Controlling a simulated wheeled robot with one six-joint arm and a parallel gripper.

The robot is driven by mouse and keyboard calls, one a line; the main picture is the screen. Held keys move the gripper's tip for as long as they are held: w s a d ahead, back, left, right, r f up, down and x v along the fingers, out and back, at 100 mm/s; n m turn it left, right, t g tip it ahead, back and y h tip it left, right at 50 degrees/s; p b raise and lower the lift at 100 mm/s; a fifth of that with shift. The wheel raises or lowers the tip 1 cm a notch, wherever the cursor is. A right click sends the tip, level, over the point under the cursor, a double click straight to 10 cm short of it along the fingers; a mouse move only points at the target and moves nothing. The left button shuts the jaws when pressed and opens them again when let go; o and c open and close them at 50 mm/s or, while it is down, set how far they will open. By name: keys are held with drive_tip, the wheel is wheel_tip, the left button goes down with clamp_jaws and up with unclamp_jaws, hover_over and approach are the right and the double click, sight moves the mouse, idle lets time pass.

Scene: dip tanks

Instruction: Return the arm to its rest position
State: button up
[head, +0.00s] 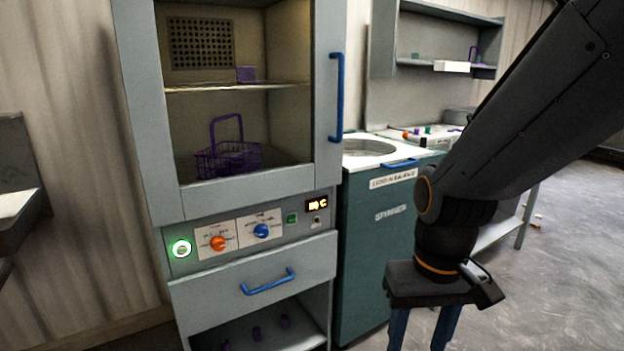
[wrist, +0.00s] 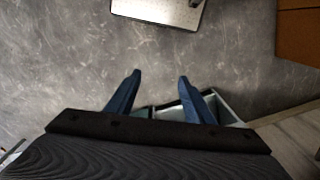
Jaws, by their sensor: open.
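My arm (head: 540,110) reaches down from the upper right in the head view. My gripper (head: 422,335) hangs at the lower right with its blue fingers pointing down, cut off by the picture's lower edge. It also shows in the wrist view (wrist: 158,78), where the two blue fingers stand apart with nothing between them. Grey floor lies beyond the fingertips. The gripper is in front of the teal spinner cabinet (head: 375,260) and apart from any handle, as far as I can see.
A grey cabinet with a glass door (head: 325,185) holds a purple wire basket (head: 228,158). Its blue door handle (head: 337,97) and drawer handle (head: 268,282) stick out. A shelf (head: 440,60) hangs behind the spinner. Open floor (head: 570,270) lies at the right.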

drive_tip(key=shift+m, duration=0.3)
drive_tip(key=d+r+p, duration=0.1)
drive_tip(key=p, duration=0.1)
drive_tip(key=d+r+p, duration=0.1)
drive_tip(key=r+p, duration=0.1)
drive_tip(key=p, duration=0.1)
drive_tip(key=d+r+p, duration=0.1)
drive_tip(key=p, duration=0.2)
drive_tip(key=shift+s+r, duration=0.3)
drive_tip(key=shift+s, duration=0.1)
idle(1.1)
